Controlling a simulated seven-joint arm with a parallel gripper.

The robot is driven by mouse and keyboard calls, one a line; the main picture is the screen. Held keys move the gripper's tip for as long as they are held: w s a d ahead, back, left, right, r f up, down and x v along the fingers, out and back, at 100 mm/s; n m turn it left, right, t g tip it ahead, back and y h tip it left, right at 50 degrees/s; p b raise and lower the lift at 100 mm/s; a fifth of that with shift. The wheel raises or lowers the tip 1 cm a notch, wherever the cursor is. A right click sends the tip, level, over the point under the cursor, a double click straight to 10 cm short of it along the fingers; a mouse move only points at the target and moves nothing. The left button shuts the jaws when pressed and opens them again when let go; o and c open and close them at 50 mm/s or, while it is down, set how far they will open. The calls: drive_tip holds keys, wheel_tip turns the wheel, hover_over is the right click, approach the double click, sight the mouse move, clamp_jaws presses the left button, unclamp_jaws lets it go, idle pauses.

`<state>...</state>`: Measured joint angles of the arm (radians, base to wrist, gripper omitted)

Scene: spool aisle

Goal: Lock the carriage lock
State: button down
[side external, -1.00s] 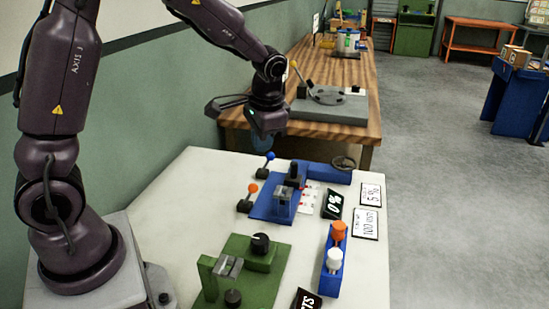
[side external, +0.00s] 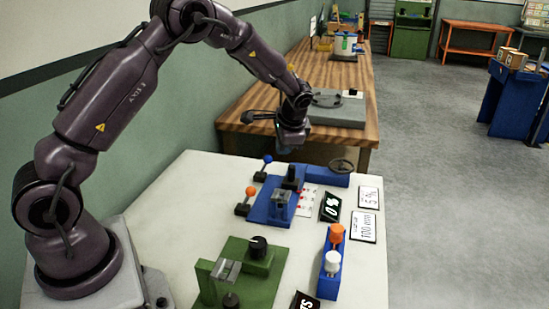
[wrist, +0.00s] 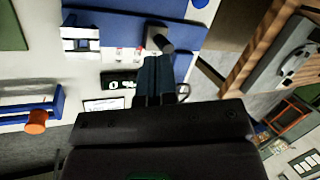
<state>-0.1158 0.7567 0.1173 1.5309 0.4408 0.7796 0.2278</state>
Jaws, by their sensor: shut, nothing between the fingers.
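A blue fixture (side external: 268,208) stands on the white table, with a grey clamp-like block (side external: 281,197) and a dark upright post (side external: 291,178) on it. A lever with a blue ball (side external: 267,159) and one with an orange ball (side external: 251,191) stand along its left side. Which part is the carriage lock is not clear. My gripper (side external: 288,149) is shut and empty, pointing down just above and beyond the dark post. In the wrist view, the shut fingers (wrist: 154,75) are close to the dark post (wrist: 159,40); contact cannot be told. The blue ball (wrist: 199,3) is at the top edge.
A handwheel (side external: 342,166) is at the fixture's far right end. A 0% display (side external: 330,207) and placards (side external: 364,226) lie to the right. A green fixture (side external: 240,270) and a blue stand with orange and white knobs (side external: 332,264) are nearer. A wooden bench (side external: 235,143) is behind.

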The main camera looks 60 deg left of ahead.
drive_tip(key=x, duration=0.9)
drive_tip(key=shift+a+f, duration=0.1)
drive_tip(key=shift+f, duration=0.05)
drive_tip(key=a, duration=0.3)
drive_tip(key=shift+w+a+f, duration=0.1)
drive_tip(key=shift+w+f, duration=0.05)
drive_tip(key=shift+w, duration=0.15)
drive_tip(key=shift+w+a, duration=0.1)
drive_tip(key=shift+a, duration=0.35)
drive_tip(key=shift+s+a+t+h, duration=0.15)
drive_tip(key=shift+s+t+h, duration=0.05)
drive_tip(key=shift+t+h, duration=0.1)
